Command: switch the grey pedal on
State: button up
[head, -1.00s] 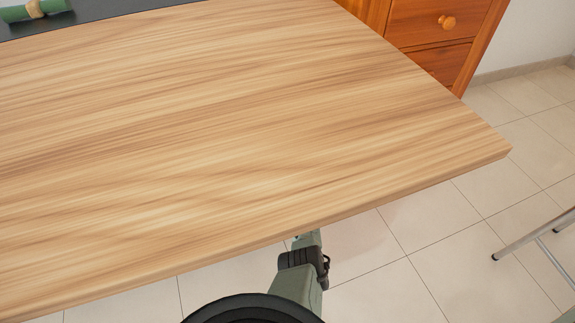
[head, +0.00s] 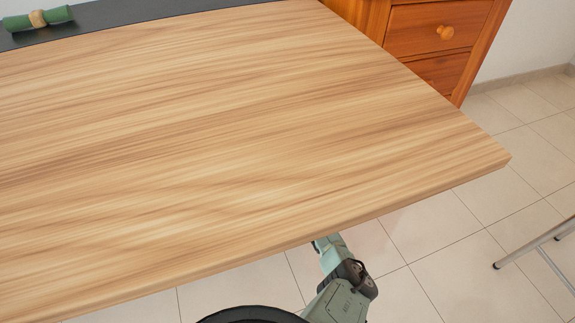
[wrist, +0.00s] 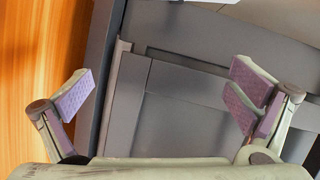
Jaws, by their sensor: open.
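I cannot make out the grey pedal in the head view or the wrist view. My gripper (wrist: 163,84) shows in the wrist view with its two mauve-padded fingers spread wide and nothing between them. Behind the fingers are flat grey panels (wrist: 185,110) with a raised frame; I cannot tell what they belong to. In the head view my arm is partly under the table's front edge and the gripper itself is hidden.
A wooden table (head: 240,130) fills much of the head view. A green roll with a tan band (head: 38,18) lies on a dark strip at its back left. A wooden drawer unit (head: 430,30) stands behind. Metal legs (head: 535,243) are at right on the tiled floor.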

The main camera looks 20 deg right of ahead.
jog(key=shift+s+d+r, duration=0.1)
jog(key=shift+s+r, duration=0.1)
notch_tip(320, 180, up, 2)
jog(key=shift+r, duration=0.1)
jog(key=shift+s, duration=0.1)
dwell(0.6)
